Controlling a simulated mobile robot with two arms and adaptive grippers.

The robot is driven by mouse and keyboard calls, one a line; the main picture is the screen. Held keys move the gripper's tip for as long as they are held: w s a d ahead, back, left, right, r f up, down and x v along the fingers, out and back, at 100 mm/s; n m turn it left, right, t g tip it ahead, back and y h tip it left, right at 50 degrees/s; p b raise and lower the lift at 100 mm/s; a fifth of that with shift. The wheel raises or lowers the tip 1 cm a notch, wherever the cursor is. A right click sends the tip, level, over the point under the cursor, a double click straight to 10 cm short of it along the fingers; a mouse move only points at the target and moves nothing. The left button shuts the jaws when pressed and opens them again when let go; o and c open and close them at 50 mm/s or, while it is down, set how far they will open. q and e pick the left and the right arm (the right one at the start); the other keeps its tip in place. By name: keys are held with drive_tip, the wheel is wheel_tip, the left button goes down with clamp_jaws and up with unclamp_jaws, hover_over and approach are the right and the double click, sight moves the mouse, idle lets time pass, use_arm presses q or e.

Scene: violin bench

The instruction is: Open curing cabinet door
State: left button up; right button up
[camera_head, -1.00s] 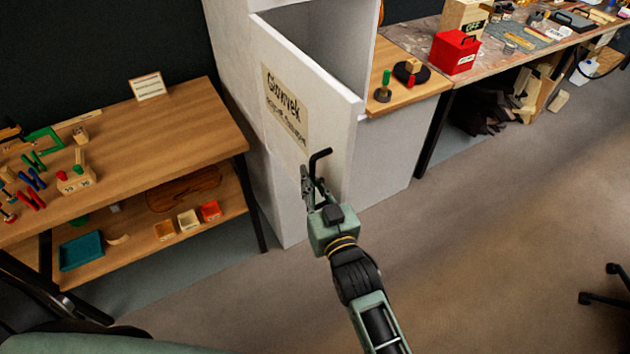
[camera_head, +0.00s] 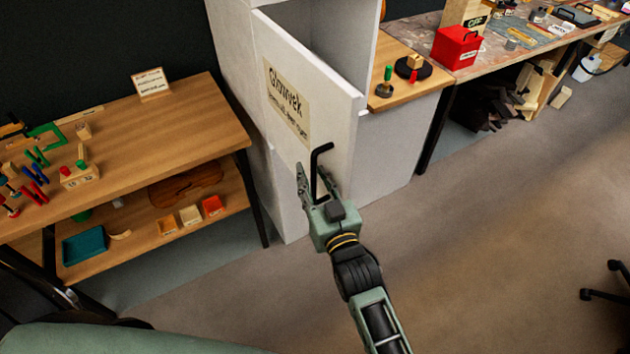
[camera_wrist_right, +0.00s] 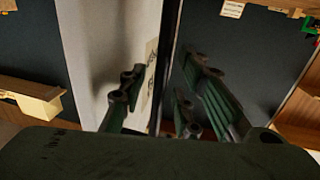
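The white curing cabinet (camera_head: 231,50) stands at the upper middle of the head view. Its door (camera_head: 320,107), bearing a paper label (camera_head: 286,102), stands swung out, with part of the grey interior showing above and behind it. A black bent handle (camera_head: 314,165) sticks out near the door's free edge. My right gripper (camera_head: 314,180) is at the handle with its fingers spread, one on each side of the handle's lower part. In the right wrist view the fingers (camera_wrist_right: 165,95) are also apart; contact with the handle cannot be told. My left gripper is not in view.
A wooden two-level table (camera_head: 180,117) with clamps and small blocks stands left of the cabinet. A wooden worktop (camera_head: 404,93) and a bench with a red box (camera_head: 456,48) stand to the right. The floor (camera_head: 480,240) in front is mostly clear.

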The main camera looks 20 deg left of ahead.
drive_tip(key=v, duration=1.2)
drive_tip(key=shift+d, duration=0.1)
drive_tip(key=s+d+f+m+g+h, duration=0.1)
drive_tip(key=s+d+f+g+h, duration=0.3)
drive_tip(key=f, duration=0.8)
drive_tip(key=s+d+f+m+h, duration=0.1)
drive_tip(key=d+f, duration=0.6)
drive_tip(key=f, duration=0.6)
drive_tip(key=s+d+f+g+h, duration=0.25)
drive_tip(key=d+f, duration=0.25)
drive_tip(key=f, duration=0.7)
drive_tip(key=s+d+f+m+g+h, duration=0.1)
drive_tip(key=s+d+f+g, duration=0.1)
drive_tip(key=s+d+f, duration=0.3)
drive_tip(key=s+d+f+m+g+h, duration=0.1)
drive_tip(key=s+d+f, duration=0.5)
drive_tip(key=s, duration=0.7)
drive_tip(key=s+d+f+m+g+h+b, duration=0.1)
drive_tip(key=s+d+f+g, duration=0.3)
drive_tip(key=s, duration=0.5)
wheel_tip(320, 180, down, 2)
drive_tip(key=shift+s+d+f, duration=0.1)
drive_tip(key=shift+s+d, duration=0.15)
drive_tip(key=shift+d, duration=0.5)
